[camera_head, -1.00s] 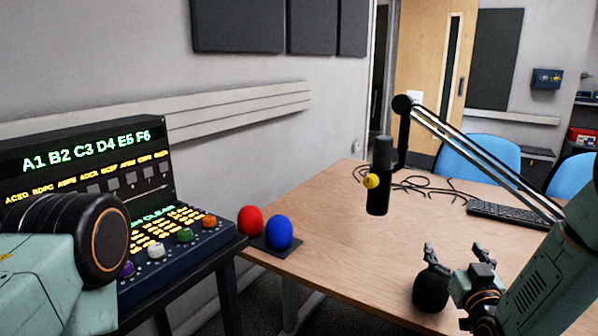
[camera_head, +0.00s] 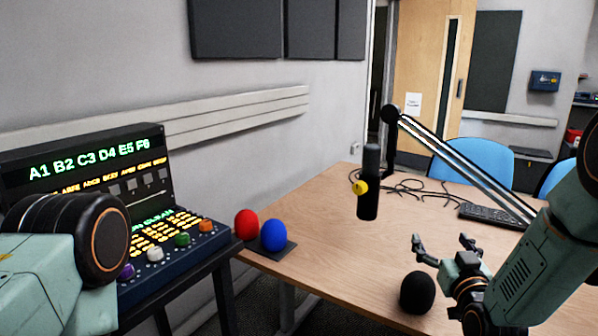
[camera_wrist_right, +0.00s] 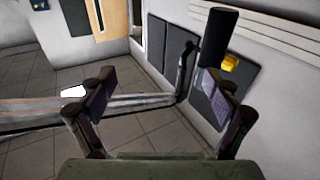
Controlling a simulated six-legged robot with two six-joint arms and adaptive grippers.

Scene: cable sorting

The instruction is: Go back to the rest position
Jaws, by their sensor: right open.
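My right gripper (camera_head: 443,243) is open and empty, raised at the right front of the table, with its fingers pointing up and away. In the right wrist view its two fingers (camera_wrist_right: 155,97) stand wide apart with nothing between them. A black foam ball (camera_head: 418,292) sits on the table just below and left of it, apart from the fingers. My left arm comes in at the lower left with a dark round joint; its gripper is not in view.
A black microphone (camera_head: 369,200) with a yellow knob hangs from a boom arm (camera_head: 465,165) beyond the gripper. A keyboard (camera_head: 490,216) and cables lie behind. Red (camera_head: 246,224) and blue (camera_head: 273,236) balls stand at the table's left corner, beside a lit console (camera_head: 85,170).

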